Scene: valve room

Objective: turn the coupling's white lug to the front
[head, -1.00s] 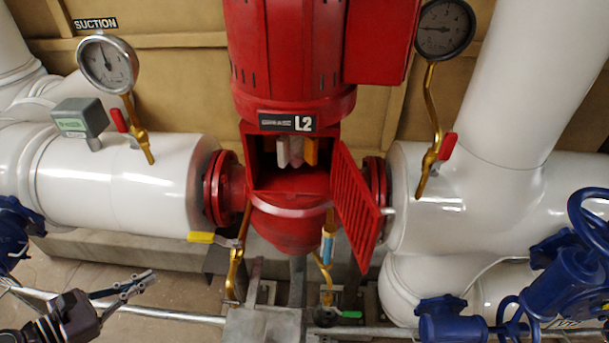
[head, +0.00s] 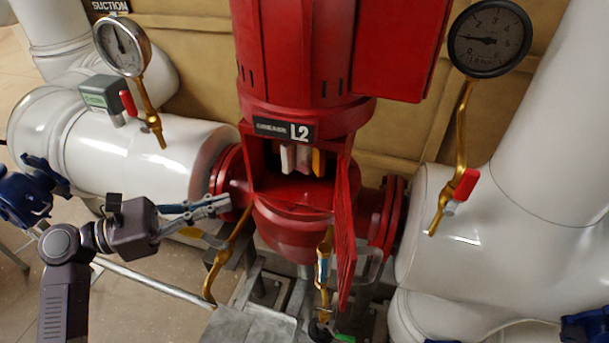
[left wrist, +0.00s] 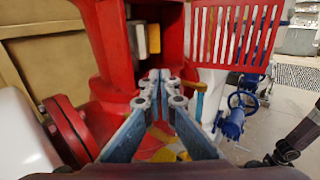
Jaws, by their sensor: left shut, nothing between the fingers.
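The coupling shows in the opening of the red pump under the L2 label. Its white lug (head: 287,158) is at the left, a greyish part (head: 304,158) is in the middle and an orange lug (head: 318,162) at the right. In the left wrist view the white lug (left wrist: 140,40) and orange lug (left wrist: 154,38) stand side by side beyond my fingers. My left gripper (head: 224,203) is shut and empty, left of the opening and lower than the lugs, apart from them. It also shows in the left wrist view (left wrist: 161,78). My right gripper is not in view.
The red slatted guard door (head: 346,235) hangs open at the opening's right side. Brass valve pipes (head: 228,258) stand below the pump. White pipes (head: 145,155) flank it, with gauges (head: 122,47) above. The space before the opening is clear.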

